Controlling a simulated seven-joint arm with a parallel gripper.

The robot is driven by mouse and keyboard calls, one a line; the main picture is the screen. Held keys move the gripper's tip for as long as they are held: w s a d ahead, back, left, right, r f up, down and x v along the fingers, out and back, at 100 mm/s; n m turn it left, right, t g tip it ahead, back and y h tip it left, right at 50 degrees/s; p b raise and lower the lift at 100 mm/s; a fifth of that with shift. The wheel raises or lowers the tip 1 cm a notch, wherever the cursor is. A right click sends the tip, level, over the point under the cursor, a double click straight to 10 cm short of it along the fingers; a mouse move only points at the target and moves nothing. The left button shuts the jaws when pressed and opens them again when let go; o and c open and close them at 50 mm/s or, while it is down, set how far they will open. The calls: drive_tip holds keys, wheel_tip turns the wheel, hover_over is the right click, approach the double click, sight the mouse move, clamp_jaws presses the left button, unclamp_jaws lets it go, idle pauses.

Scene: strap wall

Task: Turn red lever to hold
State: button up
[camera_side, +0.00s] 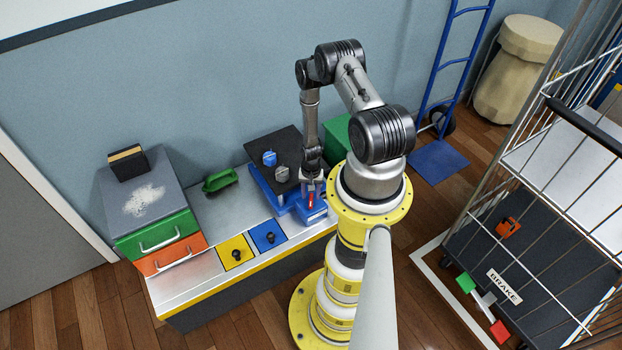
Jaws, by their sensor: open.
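A small red piece (310,201), which looks like the red lever, shows on a blue block (312,214) at the right end of the metal bench. My gripper (312,187) points down just above and behind it, with its jaws open. The fingertips are small here, and I cannot tell whether they touch the lever. The lever's angle and any "hold" marking are too small to make out.
Left of my gripper, a dark plate (275,150) carries a blue knob (269,158) and a grey knob (282,174). Yellow (235,253) and blue (268,236) panels have black knobs. A green box (337,135) stands behind my arm. A wire cart (520,250) stands at right.

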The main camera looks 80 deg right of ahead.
sight(311, 199)
wheel_tip(311, 199, up, 11)
idle(0.4)
idle(0.4)
